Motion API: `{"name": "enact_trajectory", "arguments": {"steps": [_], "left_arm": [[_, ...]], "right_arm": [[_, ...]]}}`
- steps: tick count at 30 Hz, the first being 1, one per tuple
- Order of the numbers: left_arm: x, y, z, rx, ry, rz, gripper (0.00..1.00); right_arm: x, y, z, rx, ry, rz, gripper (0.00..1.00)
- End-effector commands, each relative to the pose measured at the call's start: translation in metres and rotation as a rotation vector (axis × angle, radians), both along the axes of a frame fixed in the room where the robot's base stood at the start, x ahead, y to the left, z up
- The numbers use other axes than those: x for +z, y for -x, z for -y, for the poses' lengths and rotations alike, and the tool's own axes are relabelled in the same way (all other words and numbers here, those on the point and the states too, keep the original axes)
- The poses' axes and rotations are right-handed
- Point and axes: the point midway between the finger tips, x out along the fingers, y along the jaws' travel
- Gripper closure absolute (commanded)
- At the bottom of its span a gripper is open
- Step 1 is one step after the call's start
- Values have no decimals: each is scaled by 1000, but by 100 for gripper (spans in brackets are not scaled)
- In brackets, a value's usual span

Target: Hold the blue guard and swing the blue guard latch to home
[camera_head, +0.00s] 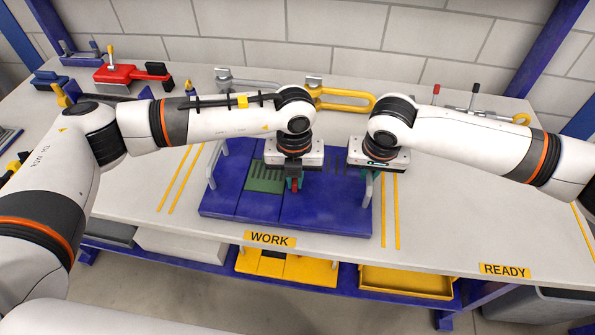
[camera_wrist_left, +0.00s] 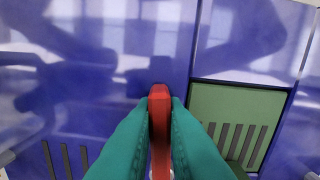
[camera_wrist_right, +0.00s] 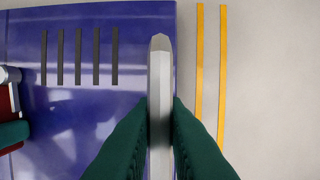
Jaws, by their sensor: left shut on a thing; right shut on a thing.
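The blue guard (camera_head: 330,212) lies flat at the WORK label, a broad blue panel with dark slots and a green patch (camera_head: 265,178). Its surface fills much of the left wrist view (camera_wrist_left: 60,95). A red latch handle (camera_wrist_left: 160,112) stands up near the seam between panels. My left gripper (camera_wrist_left: 160,120) is shut on it with green fingers on both sides. My right gripper (camera_wrist_right: 160,120) is shut on a pale grey bar handle (camera_wrist_right: 160,75) at the guard's right edge. The handle's lower end and the latch's base are hidden.
Yellow stripes (camera_head: 390,212) run just right of the guard. A red tool (camera_head: 130,75) stands at the back left, and a yellow hook (camera_head: 345,99) lies behind the arms. The table by the READY label (camera_head: 504,270) is clear. Yellow trays (camera_head: 405,282) sit below.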

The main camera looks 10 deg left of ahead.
Motion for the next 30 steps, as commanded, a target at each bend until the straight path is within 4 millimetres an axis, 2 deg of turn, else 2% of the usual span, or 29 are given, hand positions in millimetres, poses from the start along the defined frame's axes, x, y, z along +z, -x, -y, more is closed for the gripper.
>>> {"name": "enact_trajectory", "arguments": {"steps": [4,14,24,30], "left_arm": [[1,1,-8,-122,-2,1,100],[0,0,-10,-150,-2,1,100],[0,-3,-26,-442,-3,0,100],[0,-3,-27,-453,-3,0,100]], "right_arm": [[0,0,1,-2,3,0,100],[0,-1,2,-3,3,0,100],[0,0,2,-2,4,0,100],[0,0,2,-2,4,0,100]]}}
